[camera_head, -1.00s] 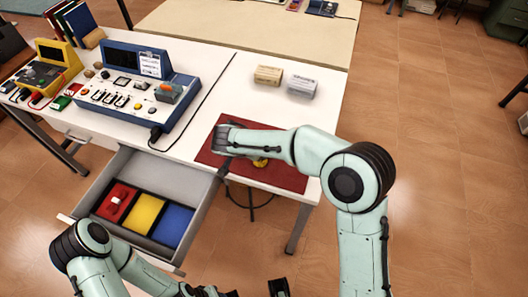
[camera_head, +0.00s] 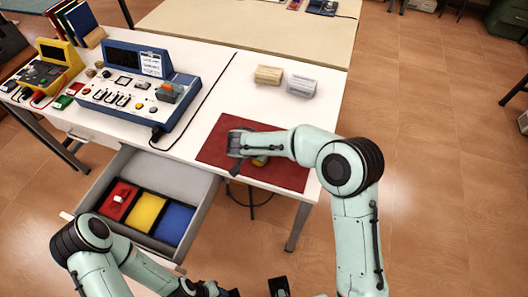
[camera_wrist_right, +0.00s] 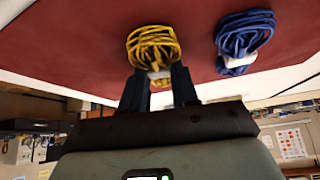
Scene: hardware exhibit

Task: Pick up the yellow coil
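The yellow coil (camera_wrist_right: 153,45) lies on the red mat, with a white band around its bundle. In the right wrist view, the two dark fingers of my right gripper (camera_wrist_right: 160,77) stand apart on either side of the banded end. I see no clear squeeze on it. In the head view, only a bit of the yellow coil (camera_head: 260,161) shows under my right forearm, which hides most of the coil and the fingers. My left gripper (camera_head: 250,291) is low at the bottom edge, cut off, away from the table.
A blue coil (camera_wrist_right: 243,40) lies beside the yellow one on the red mat (camera_head: 285,176). An open drawer (camera_head: 203,211) holds red, yellow and blue compartments. A blue console (camera_head: 128,103) stands left.

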